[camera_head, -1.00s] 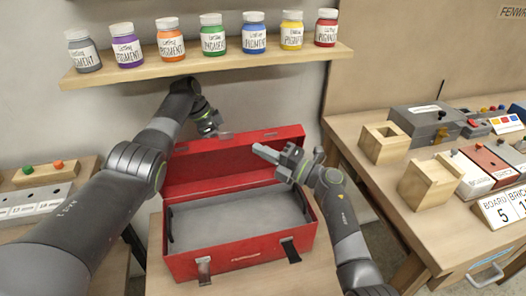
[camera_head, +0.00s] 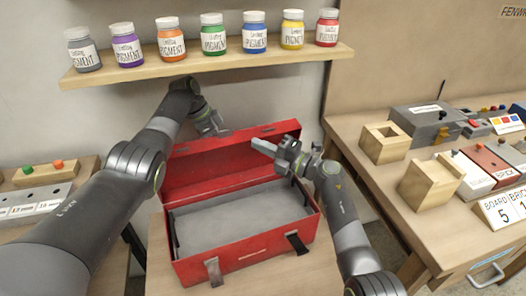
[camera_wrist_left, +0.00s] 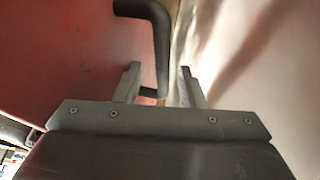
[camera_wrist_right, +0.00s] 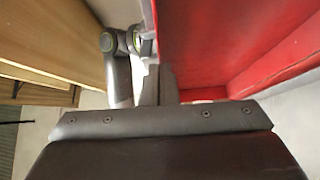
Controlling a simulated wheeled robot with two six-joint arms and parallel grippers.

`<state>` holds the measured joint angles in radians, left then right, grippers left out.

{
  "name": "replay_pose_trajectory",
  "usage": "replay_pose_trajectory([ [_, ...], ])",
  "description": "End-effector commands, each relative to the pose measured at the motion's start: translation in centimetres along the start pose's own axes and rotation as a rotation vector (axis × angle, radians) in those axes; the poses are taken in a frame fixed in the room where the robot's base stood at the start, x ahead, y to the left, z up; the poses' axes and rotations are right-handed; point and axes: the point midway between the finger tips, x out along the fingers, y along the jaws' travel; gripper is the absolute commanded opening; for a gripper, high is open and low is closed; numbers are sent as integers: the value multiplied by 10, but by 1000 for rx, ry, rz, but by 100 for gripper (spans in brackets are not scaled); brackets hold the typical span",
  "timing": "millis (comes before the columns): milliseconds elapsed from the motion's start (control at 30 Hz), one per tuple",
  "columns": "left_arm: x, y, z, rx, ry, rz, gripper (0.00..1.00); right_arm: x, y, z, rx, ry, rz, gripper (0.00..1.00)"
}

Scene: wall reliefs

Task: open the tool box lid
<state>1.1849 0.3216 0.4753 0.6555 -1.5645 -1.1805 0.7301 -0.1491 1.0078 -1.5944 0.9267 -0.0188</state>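The red tool box (camera_head: 250,248) stands on a wooden stand with its grey inside showing. Its lid (camera_head: 225,166) is raised at the back. Two dark latches hang on the front, one at the left (camera_head: 214,271) and one at the right (camera_head: 297,242). My left gripper (camera_head: 218,130) is behind the lid's top edge. In the left wrist view its fingers (camera_wrist_left: 160,86) are apart, with the end of the dark handle (camera_wrist_left: 158,45) by the gap. My right gripper (camera_head: 268,149) is at the lid's right side. Its fingers (camera_wrist_right: 159,85) are close together, seemingly on the lid's edge.
A shelf (camera_head: 210,66) with several pigment jars runs above the box. A side table (camera_head: 400,205) at right holds wooden blocks (camera_head: 431,182) and grey cases. Another table at left holds a tray (camera_head: 38,196). The box inside is empty.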

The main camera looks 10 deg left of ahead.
Motion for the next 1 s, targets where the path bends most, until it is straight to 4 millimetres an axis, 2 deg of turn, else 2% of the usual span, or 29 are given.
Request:
replay_pose_trajectory([
  [33,4,4,-6,6,7,13,36,4,4,-1,-1,2,7,0],
  [133,3,4,-6,6,7,12,36,4,4,-2,0,3,8,0],
  [267,-4,3,-6,7,7,10,36,4,5,-2,0,3,9,0],
  [367,-19,2,-5,7,7,6,36,4,5,-1,0,3,9,0],
  [500,-52,0,-2,5,4,0,36,3,4,-1,1,3,8,0],
  [800,-79,-7,69,-3,-1,0,36,2,2,-1,1,3,6,0],
  [1000,-91,-10,99,-2,0,0,36,1,2,-1,1,3,5,0],
])
